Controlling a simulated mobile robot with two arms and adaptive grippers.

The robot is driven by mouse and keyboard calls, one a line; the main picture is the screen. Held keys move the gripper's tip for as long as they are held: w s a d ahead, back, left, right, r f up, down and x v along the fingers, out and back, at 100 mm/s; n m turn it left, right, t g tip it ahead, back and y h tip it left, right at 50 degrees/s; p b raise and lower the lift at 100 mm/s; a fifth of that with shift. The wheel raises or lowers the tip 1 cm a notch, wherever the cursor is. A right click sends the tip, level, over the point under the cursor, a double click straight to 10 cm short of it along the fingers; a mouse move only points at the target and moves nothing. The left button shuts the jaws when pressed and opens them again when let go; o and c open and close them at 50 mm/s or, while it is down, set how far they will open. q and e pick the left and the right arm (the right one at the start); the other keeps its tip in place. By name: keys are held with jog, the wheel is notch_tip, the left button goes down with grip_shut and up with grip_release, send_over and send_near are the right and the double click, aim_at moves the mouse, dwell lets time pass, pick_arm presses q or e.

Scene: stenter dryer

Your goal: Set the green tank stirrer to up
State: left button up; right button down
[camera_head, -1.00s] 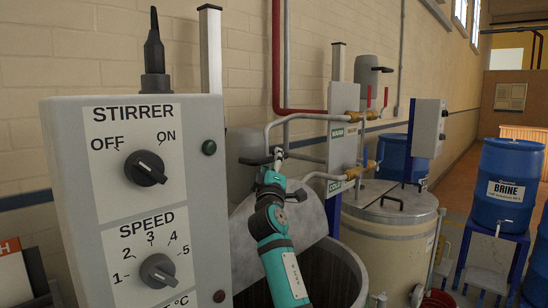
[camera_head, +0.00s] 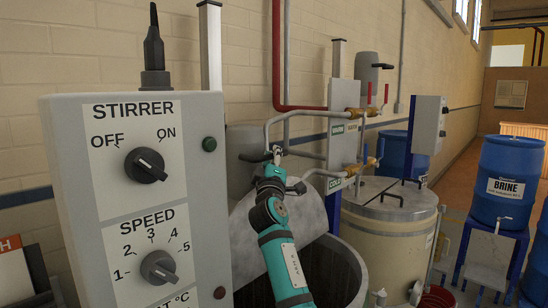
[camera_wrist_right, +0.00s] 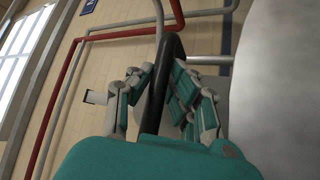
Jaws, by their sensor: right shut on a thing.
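A grey stirrer motor housing (camera_head: 243,141) sits above the near open tank (camera_head: 345,262), partly behind the control box. A black handle (camera_head: 254,157) sticks out at its right side. My right gripper (camera_head: 277,154) is at this handle, above the tank. In the right wrist view the fingers (camera_wrist_right: 157,88) are closed around a thick black bar (camera_wrist_right: 172,52). A grey curved plate (camera_head: 247,235) is behind my right forearm at the tank mouth. No green tank can be made out. My left gripper is out of view.
The control box (camera_head: 70,200) with stirrer knob (camera_head: 146,166) and speed knob (camera_head: 158,268) stands close at left. Pipes with valves (camera_head: 352,169) and a lidded cream tank (camera_head: 385,240) are to the right. A blue brine barrel (camera_head: 507,180) stands farther right.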

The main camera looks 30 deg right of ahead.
jog(key=shift+r, duration=0.3)
notch_tip(320, 180, up, 30)
jog(key=p, duration=1.8)
jog(key=shift+s+r, duration=0.2)
jog(key=shift+r, duration=0.1)
jog(key=c, duration=1.7)
grip_release()
jog(key=o, duration=0.4)
jog(key=shift+w, duration=0.15)
jog(key=shift+o, duration=0.3)
jog(key=shift+f, duration=0.2)
